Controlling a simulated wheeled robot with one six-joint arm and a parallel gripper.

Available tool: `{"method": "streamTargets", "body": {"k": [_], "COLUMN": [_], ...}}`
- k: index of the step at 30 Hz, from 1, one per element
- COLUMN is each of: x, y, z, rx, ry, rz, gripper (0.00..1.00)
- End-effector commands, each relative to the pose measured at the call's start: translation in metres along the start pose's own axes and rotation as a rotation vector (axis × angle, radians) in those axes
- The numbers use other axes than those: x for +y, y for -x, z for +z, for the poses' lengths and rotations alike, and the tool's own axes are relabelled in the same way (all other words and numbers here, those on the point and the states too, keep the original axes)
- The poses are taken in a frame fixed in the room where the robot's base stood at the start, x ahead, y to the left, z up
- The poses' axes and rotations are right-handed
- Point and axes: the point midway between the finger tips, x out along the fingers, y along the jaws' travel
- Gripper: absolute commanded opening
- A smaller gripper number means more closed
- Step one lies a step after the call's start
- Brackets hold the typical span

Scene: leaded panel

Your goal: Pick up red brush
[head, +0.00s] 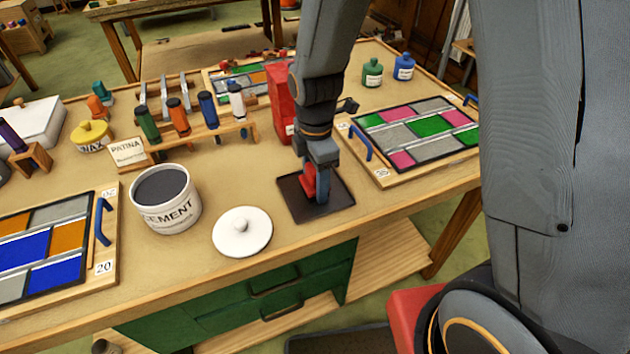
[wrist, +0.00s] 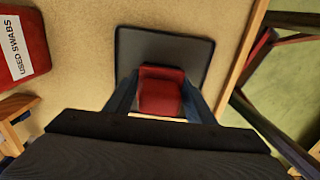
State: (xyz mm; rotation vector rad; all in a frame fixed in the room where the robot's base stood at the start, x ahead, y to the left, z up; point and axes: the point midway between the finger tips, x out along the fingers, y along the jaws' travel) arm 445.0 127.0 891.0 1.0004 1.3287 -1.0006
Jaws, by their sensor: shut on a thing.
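The red brush (head: 308,184) is at the dark square mat (head: 338,199) near the front edge of the bench. My gripper (head: 319,192) points down over the mat, with its fingers shut on the brush. In the wrist view the brush's red top (wrist: 160,92) sits between the two blue-grey fingers of my gripper (wrist: 162,100), above the dark mat (wrist: 190,50). The brush's lower end is hidden, so I cannot tell whether it touches the mat.
A white lid (head: 242,231) and a cement tub (head: 166,198) stand left of the mat. A red used-swabs box (head: 282,100) is behind it. A leaded panel with a blue handle (head: 412,136) lies to the right.

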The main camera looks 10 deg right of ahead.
Motion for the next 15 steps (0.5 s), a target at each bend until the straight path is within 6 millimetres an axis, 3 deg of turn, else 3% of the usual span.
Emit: {"method": "streamTargets", "body": {"k": [8,15], "x": [0.001,0.002], "y": [0.007,0.036], "z": [0.000,0.000], "rx": [0.000,0.000], "ry": [0.000,0.000], "rz": [0.003,0.006], "gripper": [0.24,0.24]}}
